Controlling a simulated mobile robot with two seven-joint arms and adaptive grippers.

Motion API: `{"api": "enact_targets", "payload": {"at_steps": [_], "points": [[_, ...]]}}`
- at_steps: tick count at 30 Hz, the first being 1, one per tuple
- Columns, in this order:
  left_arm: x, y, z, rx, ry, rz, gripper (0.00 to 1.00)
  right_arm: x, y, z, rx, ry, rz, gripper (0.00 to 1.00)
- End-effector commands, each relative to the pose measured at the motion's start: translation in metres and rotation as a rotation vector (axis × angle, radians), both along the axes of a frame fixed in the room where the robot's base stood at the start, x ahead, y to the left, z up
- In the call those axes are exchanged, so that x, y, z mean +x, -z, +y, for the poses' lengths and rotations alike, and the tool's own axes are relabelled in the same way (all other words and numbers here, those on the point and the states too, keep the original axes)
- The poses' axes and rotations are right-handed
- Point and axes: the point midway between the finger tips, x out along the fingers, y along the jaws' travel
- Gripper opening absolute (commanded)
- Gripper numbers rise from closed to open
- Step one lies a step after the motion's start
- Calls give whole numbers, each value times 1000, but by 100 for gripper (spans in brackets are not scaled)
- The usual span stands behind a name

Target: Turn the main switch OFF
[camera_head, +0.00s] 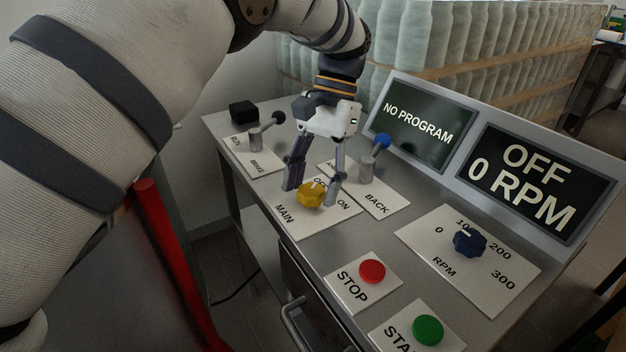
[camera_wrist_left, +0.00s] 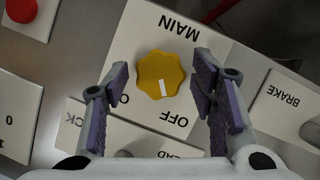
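The main switch is a yellow lobed knob (camera_head: 311,196) on a white plate marked MAIN, OFF and ON. In the left wrist view, the yellow knob (camera_wrist_left: 160,73) has a white mark that points roughly toward the OFF label. My left gripper (camera_head: 312,188) is open and points down over the knob. In the left wrist view, the fingers of my left gripper (camera_wrist_left: 159,78) stand on either side of the knob, with a gap on each side. Whether the fingertips reach down to knob height is hard to tell. My right gripper is not in view.
A blue-tipped lever (camera_head: 382,141) stands close behind the gripper, and a black-tipped lever (camera_head: 277,118) stands left of it. A red STOP button (camera_head: 372,271), green button (camera_head: 428,330) and blue RPM knob (camera_head: 469,242) lie nearer or right. Displays read NO PROGRAM (camera_head: 419,122) and OFF 0 RPM (camera_head: 528,182).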

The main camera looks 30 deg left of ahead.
Motion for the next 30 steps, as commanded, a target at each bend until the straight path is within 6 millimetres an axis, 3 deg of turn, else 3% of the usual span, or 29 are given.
{"api": "enact_targets", "payload": {"at_steps": [9, 19, 30], "points": [[1, -3, 0, 0, 1, -1, 57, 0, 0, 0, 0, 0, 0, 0], [25, -55, -3, -1, 1, -4, 57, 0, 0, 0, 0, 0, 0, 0], [28, -70, -4, 0, 0, 0, 57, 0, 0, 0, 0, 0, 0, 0]]}}
